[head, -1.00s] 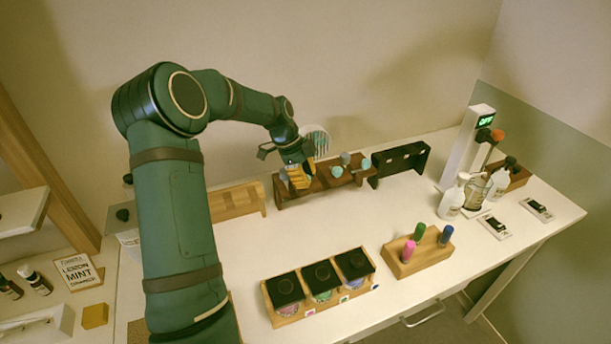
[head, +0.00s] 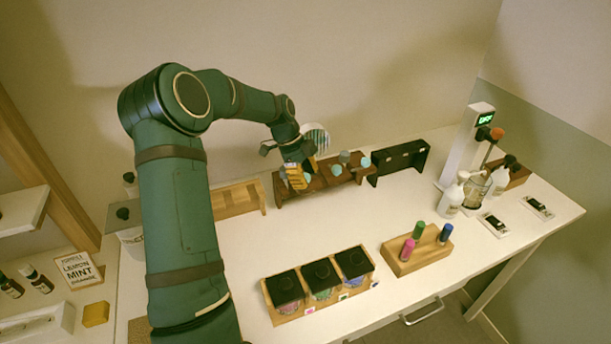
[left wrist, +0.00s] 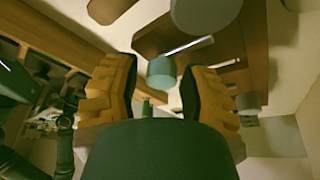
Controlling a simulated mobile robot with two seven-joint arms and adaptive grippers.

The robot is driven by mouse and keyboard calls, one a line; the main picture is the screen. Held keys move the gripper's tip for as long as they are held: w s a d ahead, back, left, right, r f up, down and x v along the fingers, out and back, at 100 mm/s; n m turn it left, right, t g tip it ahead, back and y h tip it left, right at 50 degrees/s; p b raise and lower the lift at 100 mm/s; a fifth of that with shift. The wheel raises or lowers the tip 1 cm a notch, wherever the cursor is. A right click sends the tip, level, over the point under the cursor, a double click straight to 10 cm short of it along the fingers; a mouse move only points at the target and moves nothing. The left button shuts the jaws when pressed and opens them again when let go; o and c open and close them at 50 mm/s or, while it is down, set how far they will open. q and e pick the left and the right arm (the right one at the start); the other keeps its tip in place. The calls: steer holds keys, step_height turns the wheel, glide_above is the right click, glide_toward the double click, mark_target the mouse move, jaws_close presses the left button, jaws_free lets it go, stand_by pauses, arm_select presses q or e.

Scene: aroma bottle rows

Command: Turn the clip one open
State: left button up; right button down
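A dark brown wooden rack (head: 325,180) stands along the back of the table, with several pale blue-grey round knobs, such as one at its right end (head: 365,162). No label shows which is clip one. My left gripper (head: 298,175) is at the rack's left end and partly hides it. In the left wrist view, its yellow-brown fingers (left wrist: 160,92) stand apart. A blue-grey cylindrical knob (left wrist: 162,71) on a thin rod lies between and just beyond the fingertips, with gaps on both sides. A second knob (left wrist: 248,101) is to the right. My right gripper is not in view.
A black rack (head: 400,161) is right of the brown one, and a light wooden rack (head: 238,199) is left. A box with black-lidded jars (head: 319,280) and a block with coloured pegs (head: 417,252) stand in front. The table middle is clear.

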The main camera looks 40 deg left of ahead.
arm_select(q)
steer(key=shift+r, duration=0.1)
steer(key=v, duration=1.2)
steer(key=shift+s, duration=0.1)
stand_by(0.3)
